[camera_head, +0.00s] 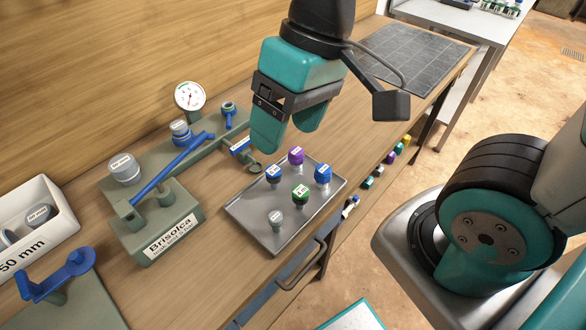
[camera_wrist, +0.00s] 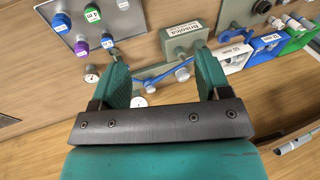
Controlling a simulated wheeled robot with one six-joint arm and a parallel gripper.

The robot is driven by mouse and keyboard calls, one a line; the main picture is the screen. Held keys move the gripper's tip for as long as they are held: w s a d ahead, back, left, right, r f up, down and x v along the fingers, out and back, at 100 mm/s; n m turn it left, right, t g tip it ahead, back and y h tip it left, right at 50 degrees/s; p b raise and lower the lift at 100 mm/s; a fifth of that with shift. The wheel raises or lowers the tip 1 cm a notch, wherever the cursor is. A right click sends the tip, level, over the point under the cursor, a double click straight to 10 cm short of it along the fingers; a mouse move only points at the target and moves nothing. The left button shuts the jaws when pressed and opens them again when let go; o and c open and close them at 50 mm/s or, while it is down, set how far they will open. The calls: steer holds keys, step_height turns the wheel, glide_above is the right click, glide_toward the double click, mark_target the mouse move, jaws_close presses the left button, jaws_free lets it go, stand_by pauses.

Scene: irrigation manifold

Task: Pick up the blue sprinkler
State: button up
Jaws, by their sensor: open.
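Two blue-capped sprinklers stand upright on a grey metal tray (camera_head: 245,213). One blue sprinkler (camera_head: 273,174) is at the tray's back left corner, and the other blue sprinkler (camera_head: 322,175) is toward the right. In the wrist view they are the blue cap (camera_wrist: 108,42) nearest my left finger and the blue cap (camera_wrist: 60,22) farther left. I cannot tell which one is meant. My gripper (camera_head: 288,132) is open and empty, above and behind the tray, apart from the sprinklers. Both fingers also show in the wrist view (camera_wrist: 162,72).
A purple sprinkler (camera_head: 296,157), a green one (camera_head: 300,193) and a grey one (camera_head: 276,218) share the tray closely. The green manifold (camera_head: 165,225) with blue levers and a gauge (camera_head: 190,96) stands left. A white bin (camera_head: 62,228) is far left. A dark mat (camera_head: 415,55) lies behind right.

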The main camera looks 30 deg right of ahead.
steer(key=w+d+f+m+h+b, duration=0.2)
steer(key=w+f+m+b, duration=0.1)
steer(key=w+f+m, duration=0.55)
steer(key=m+h+b, duration=0.2)
steer(key=m, duration=0.8)
glide_toward(273, 170)
steer(key=f, duration=0.2)
steer(key=f+p, duration=0.1)
steer(key=f, duration=0.2)
steer(key=shift+w+d+f, duration=0.2)
steer(key=shift+d+f, duration=0.05)
steer(key=shift+f, duration=0.05)
steer(key=shift+f+p, duration=0.8)
steer(key=shift+f, duration=2.4)
steer(key=c, duration=1)
